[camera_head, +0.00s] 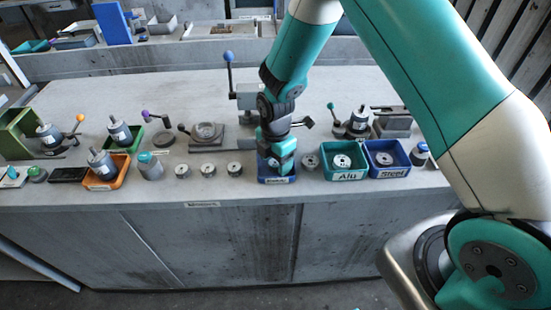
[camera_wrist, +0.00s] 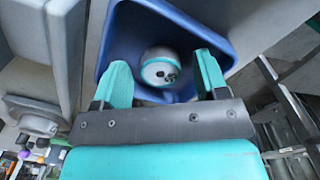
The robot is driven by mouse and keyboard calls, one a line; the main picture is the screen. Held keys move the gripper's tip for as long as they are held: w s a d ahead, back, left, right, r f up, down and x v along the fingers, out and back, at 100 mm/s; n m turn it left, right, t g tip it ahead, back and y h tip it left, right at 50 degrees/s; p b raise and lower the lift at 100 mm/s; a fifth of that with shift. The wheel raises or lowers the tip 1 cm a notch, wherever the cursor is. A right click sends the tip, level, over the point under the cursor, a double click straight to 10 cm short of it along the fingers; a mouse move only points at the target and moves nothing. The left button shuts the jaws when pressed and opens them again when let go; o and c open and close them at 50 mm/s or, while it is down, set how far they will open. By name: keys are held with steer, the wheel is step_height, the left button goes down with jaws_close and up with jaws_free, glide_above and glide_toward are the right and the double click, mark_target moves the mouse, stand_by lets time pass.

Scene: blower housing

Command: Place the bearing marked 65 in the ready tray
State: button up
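My gripper (camera_head: 280,166) points down into a blue tray (camera_head: 276,180) at the bench's front edge; its label is too small to read surely. In the wrist view, the gripper (camera_wrist: 161,60) is open, with a teal finger on each side. A round pale part (camera_wrist: 160,72) with dark marks on its face sits in the blue tray (camera_wrist: 190,24) between the fingers, with a small gap on each side. I cannot read a number on it. Small round metal parts (camera_head: 182,171), (camera_head: 207,169) and (camera_head: 234,169) stand in a row to the left, their marks unreadable.
Another round part (camera_head: 310,162) stands right of the blue tray. The teal Alu tray (camera_head: 345,175) and blue Steel tray (camera_head: 388,172) each hold a round part. An orange tray (camera_head: 104,185) and a lever fixture (camera_head: 206,133) stand left. The bench's back middle is mostly clear.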

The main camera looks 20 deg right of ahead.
mark_target(275, 162)
steer(key=shift+r, duration=0.1)
step_height(275, 162, up, 12)
steer(key=b, duration=0.2)
steer(key=s+a+r+m+y, duration=0.2)
steer(key=s+r+m, duration=0.4)
steer(key=s, duration=0.6)
steer(key=s+a+r+m+y, duration=0.2)
steer(key=s+r+m, duration=0.5)
steer(key=s, duration=0.5)
steer(key=shift+s+a+r+m, duration=0.3)
steer(key=shift+s+m, duration=0.1)
steer(key=shift+m, duration=0.7)
